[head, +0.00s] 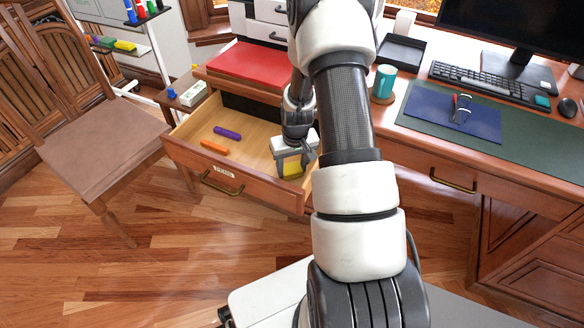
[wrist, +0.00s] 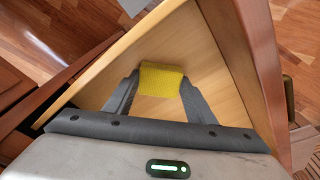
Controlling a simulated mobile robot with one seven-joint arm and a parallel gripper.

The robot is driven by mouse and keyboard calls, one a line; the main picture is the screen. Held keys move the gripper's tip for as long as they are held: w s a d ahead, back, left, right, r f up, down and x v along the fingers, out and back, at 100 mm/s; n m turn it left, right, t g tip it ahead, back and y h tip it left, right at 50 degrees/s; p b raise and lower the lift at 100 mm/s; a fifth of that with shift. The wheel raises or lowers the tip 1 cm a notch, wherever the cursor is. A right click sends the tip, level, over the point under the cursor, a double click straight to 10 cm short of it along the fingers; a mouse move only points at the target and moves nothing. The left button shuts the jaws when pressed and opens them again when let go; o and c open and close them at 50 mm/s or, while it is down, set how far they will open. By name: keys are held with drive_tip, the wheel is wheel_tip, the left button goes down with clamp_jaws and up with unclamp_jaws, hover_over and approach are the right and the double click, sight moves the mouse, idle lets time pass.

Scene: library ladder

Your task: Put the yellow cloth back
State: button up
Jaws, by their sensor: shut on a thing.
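The yellow cloth (head: 293,170) is a small folded block between the fingers of my gripper (head: 292,166), low inside the open drawer (head: 234,188) at its right side. In the wrist view the cloth (wrist: 161,80) sits between the two dark fingertips (wrist: 160,88), with the pale wooden drawer floor (wrist: 205,70) behind it. My gripper is shut on the cloth. I cannot tell whether the cloth touches the drawer floor. My arm hides part of the drawer's right end.
A purple marker (head: 227,133) and an orange marker (head: 215,147) lie in the drawer. A whiteboard ledge (head: 118,45) holds several coloured items at the upper left. A chair (head: 95,145) stands left of the drawer. The desk (head: 450,160) carries a keyboard (head: 490,82) and a teal mug (head: 384,82).

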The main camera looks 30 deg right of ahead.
drive_tip(key=shift+f, duration=0.15)
drive_tip(key=o, duration=1)
